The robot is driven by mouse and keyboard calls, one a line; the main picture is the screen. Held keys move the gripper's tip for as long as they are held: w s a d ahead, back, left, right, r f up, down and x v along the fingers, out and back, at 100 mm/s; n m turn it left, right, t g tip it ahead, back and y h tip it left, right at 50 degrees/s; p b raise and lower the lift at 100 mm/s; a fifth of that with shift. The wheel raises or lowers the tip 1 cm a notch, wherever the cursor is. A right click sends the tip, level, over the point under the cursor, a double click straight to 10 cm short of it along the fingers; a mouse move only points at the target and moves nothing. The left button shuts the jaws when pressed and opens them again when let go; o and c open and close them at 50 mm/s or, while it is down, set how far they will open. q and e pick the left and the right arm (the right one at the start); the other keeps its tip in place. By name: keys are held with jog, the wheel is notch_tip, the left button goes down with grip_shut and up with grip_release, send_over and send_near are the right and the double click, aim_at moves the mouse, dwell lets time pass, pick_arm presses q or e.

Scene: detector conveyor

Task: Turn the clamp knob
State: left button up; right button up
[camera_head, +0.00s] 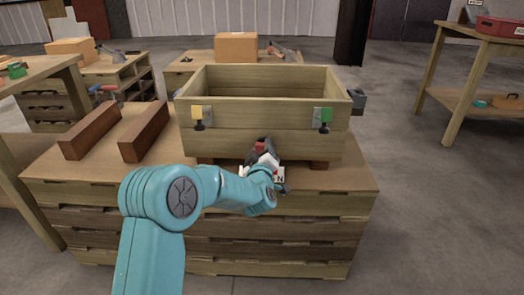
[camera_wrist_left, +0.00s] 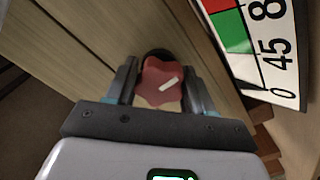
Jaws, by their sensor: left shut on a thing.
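The clamp knob (camera_wrist_left: 162,82) is a red lobed knob with a white mark on its face. In the left wrist view it sits between the two fingers of my left gripper (camera_wrist_left: 161,92), which is shut on it. In the head view the red knob (camera_head: 260,145) shows small at the front of the wooden box, with my left gripper (camera_head: 264,156) at it and my teal arm reaching in from the lower left. A dial plate (camera_wrist_left: 255,45) with red and green fields and black numbers lies beside the knob at the upper right of the wrist view. My right gripper is not in view.
The open wooden box (camera_head: 262,133) stands on the workbench (camera_head: 75,178), with yellow and green tagged latches on its front. Two brown wooden beams (camera_head: 145,131) lie left of it. A side table (camera_head: 484,43) with a red toolbox stands at the right. Floor between is clear.

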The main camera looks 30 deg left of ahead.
pick_arm(q)
jog(key=shift+d+m, duration=0.1)
jog(key=shift+m, duration=0.2)
jog(key=m+p, duration=0.1)
jog(key=m, duration=0.3)
jog(key=shift+m, duration=0.3)
jog(key=m+p, duration=0.1)
jog(key=m, duration=0.2)
jog(key=shift+f+m, duration=0.1)
jog(key=shift+m, duration=0.2)
jog(key=m+p, duration=0.2)
jog(key=m, duration=0.2)
jog(key=shift+s+f+m+p, duration=0.15)
jog(key=shift+m+p, duration=0.45)
jog(key=shift+m, duration=1.4)
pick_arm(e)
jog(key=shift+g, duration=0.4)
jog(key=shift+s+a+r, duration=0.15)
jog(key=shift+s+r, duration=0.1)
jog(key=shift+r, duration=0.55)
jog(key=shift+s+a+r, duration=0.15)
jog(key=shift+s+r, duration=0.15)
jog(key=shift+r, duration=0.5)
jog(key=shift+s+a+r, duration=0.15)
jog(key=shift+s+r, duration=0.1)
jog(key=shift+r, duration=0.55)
pick_arm(q)
jog(key=o, duration=1)
